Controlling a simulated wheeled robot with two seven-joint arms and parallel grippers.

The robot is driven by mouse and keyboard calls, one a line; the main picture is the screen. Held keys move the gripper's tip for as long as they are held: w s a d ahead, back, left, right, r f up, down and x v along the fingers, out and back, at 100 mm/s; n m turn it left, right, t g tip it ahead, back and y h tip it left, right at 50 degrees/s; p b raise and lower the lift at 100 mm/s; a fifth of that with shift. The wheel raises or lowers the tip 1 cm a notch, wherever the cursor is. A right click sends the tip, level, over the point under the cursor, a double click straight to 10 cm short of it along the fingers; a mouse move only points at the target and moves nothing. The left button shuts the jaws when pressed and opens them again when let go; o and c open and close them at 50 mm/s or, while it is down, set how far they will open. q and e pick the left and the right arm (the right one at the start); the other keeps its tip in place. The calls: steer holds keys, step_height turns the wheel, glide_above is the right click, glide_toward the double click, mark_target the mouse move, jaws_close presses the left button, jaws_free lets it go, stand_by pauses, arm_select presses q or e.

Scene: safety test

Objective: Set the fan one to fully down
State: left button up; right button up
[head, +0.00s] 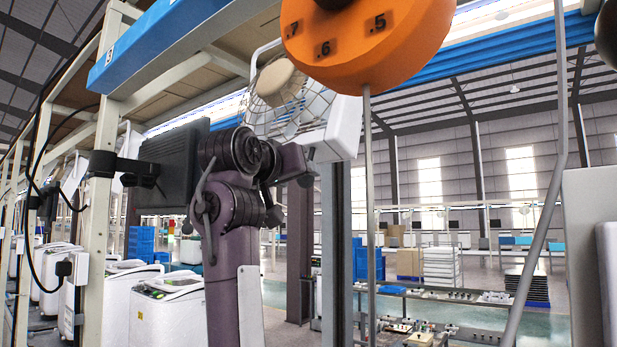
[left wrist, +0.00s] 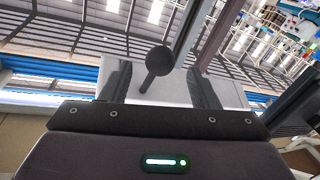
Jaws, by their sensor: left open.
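A wire-caged fan (head: 278,88) hangs high at the upper middle of the head view. A white box (head: 345,125) sits at its lower right. In the left wrist view, a black ball knob (left wrist: 160,59) on a short dark stem stands in front of a white box face (left wrist: 165,90). My left gripper (head: 308,160) is raised close below the fan and white box. In the left wrist view my left gripper (left wrist: 158,72) is open, with its fingers on either side of the knob. I cannot tell whether either finger touches it. My right gripper is not in view.
A large orange numbered part (head: 370,45) fills the upper middle, above a thin grey rod (head: 368,200). A dark monitor-like panel (head: 172,160) on a cream frame post (head: 100,190) stands left of my arm. White machines (head: 165,310) are below.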

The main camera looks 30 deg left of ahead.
mark_target(307, 179)
arm_select(q)
steer(key=w+p, duration=0.1)
steer(key=w, duration=0.1)
steer(key=w+p, duration=0.1)
steer(key=w+a+p, duration=0.1)
steer(key=w, duration=0.1)
steer(key=shift+w, duration=0.7)
steer(key=shift+f, duration=0.1)
steer(key=shift+c, duration=0.3)
